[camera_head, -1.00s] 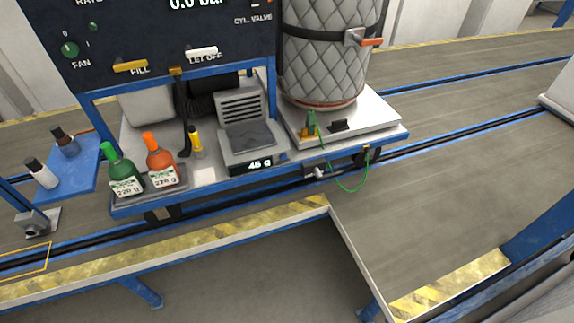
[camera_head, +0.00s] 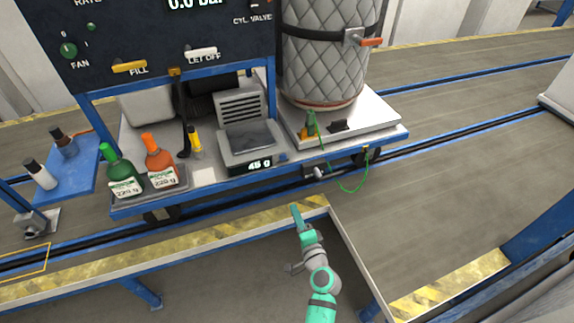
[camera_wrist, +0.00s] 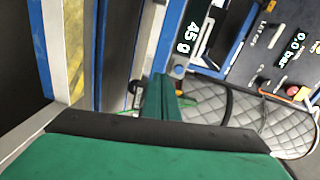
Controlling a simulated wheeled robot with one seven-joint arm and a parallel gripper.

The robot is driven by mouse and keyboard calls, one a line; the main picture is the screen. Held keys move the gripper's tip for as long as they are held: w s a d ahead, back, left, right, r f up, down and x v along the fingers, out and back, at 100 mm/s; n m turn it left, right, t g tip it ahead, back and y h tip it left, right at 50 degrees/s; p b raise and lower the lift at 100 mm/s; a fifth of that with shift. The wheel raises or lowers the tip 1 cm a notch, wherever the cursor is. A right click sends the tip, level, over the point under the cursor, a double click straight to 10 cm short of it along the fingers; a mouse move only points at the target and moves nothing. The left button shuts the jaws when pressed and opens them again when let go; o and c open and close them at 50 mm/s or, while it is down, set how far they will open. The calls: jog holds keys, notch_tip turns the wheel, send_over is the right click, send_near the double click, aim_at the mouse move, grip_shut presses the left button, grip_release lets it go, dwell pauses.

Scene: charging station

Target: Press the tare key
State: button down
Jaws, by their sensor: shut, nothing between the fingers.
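The small grey bench scale (camera_head: 232,157) stands on the blue-framed cart, with a dark square pan on top. Its front display (camera_head: 261,164) reads 45 g; the display also shows, turned on its side, in the wrist view (camera_wrist: 187,37). I cannot make out a separate tare key in either view. My gripper (camera_head: 295,208) is teal, shut and empty. It is in front of and below the scale in the head view, apart from it, over the striped platform edge. In the wrist view the closed fingers (camera_wrist: 160,95) point toward the cart.
A green bottle (camera_head: 122,172) and an orange bottle (camera_head: 160,161) stand left of the scale. A quilted cylinder (camera_head: 325,60) stands on a white platform (camera_head: 375,117) to the right, with a green clamp and cable (camera_head: 352,187). The control panel (camera_head: 160,40) overhangs behind.

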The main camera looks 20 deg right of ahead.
aim_at(284, 158)
jog(key=w+d+r+m+t, duration=0.1)
jog(key=w+d+r, duration=0.2)
jog(key=w+r, duration=0.1)
jog(key=shift+d+r+y, duration=0.25)
jog(key=shift+r+y, duration=0.05)
jog(key=shift+r, duration=0.1)
jog(key=w, duration=1.4)
jog(key=shift+a, duration=0.25)
jog(key=shift+s, duration=0.1)
